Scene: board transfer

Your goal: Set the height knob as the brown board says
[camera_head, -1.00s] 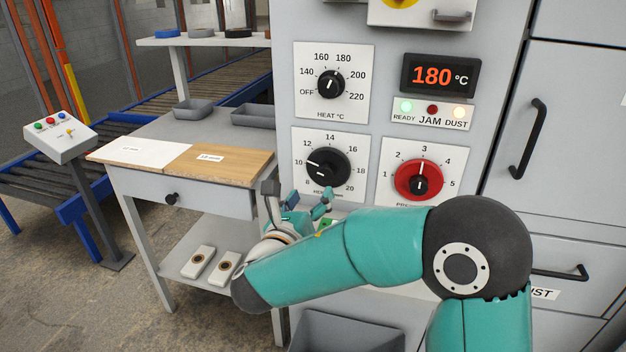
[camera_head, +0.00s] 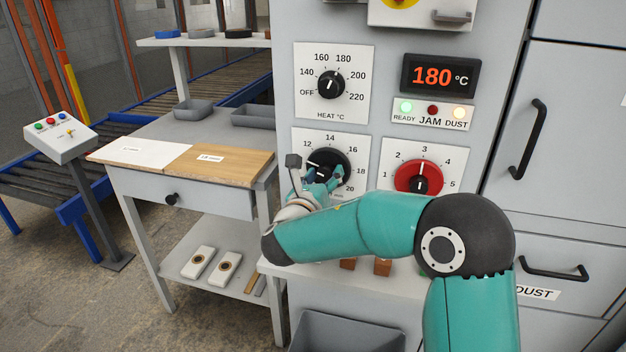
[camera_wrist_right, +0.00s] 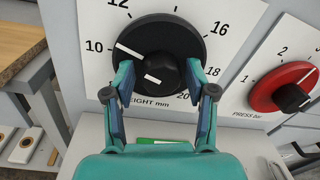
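In the head view, my right gripper (camera_head: 322,180) covers the knob's lower part. The brown board (camera_head: 232,165) lies on the side table with a small label too small to read surely. My left gripper is not in view.
A white board (camera_head: 140,150) lies beside the brown one. The heat knob (camera_head: 330,84) is above, and the red pressure knob (camera_head: 420,178) is to the right. The display (camera_head: 438,76) reads 180 °C. A ledge with small brown blocks (camera_head: 382,267) is below.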

